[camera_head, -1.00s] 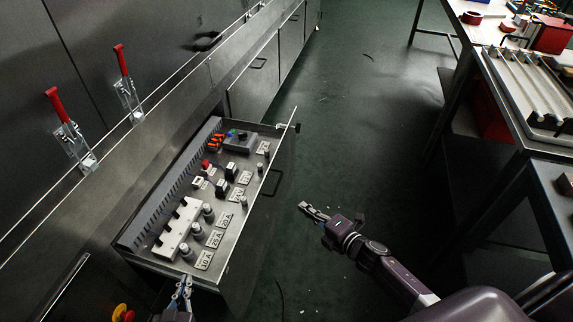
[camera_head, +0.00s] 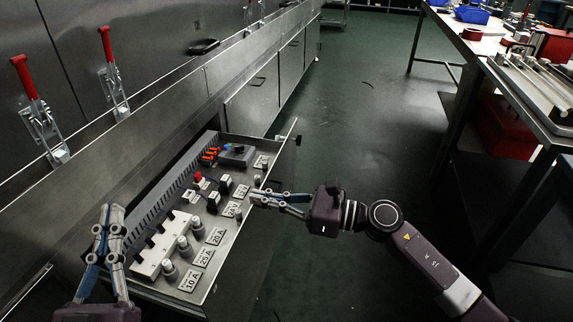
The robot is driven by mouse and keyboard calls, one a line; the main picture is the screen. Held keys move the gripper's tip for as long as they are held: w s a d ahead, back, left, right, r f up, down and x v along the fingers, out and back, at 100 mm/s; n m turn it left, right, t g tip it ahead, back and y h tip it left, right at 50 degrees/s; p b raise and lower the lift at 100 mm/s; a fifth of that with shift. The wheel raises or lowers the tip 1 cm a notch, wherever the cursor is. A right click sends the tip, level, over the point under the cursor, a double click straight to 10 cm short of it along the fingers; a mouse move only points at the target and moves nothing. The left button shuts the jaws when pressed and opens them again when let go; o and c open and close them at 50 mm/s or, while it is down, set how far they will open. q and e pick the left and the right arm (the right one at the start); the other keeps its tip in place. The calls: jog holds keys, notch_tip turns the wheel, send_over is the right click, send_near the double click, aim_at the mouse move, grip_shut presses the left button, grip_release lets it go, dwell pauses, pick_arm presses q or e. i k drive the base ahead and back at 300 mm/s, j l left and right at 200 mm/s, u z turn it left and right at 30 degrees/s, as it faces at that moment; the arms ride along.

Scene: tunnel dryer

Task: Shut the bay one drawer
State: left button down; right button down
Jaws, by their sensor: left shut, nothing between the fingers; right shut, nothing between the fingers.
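The bay one drawer (camera_head: 231,246) stands pulled out from the long metal cabinet. It carries fuses, switches, terminals and labels such as 10 A, 25 A and 20 A. My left gripper (camera_head: 110,212) is shut and empty, over the near left end of the drawer and hiding part of it. My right gripper (camera_head: 254,197) is shut and empty at the drawer's right front edge, its fingers pointing left. It overlaps the edge in the picture; I cannot tell whether it touches. The drawer's front handle is hidden behind my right gripper and arm.
Two red-handled toggle clamps (camera_head: 42,118) (camera_head: 112,80) stand on the cabinet ledge. Closed cabinet doors (camera_head: 252,104) with handles run on behind the drawer. A workbench (camera_head: 499,70) with a tray and boxes stands at the right.

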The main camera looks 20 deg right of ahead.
aim_at(228, 289)
jog(key=i+l, duration=0.15)
jog(key=l, duration=0.15)
jog(key=i+l, duration=0.1)
jog(key=l, duration=0.25)
jog(key=i+l, duration=0.15)
jog(key=l, duration=0.15)
jog(key=i+l, duration=0.1)
jog(key=l, duration=0.25)
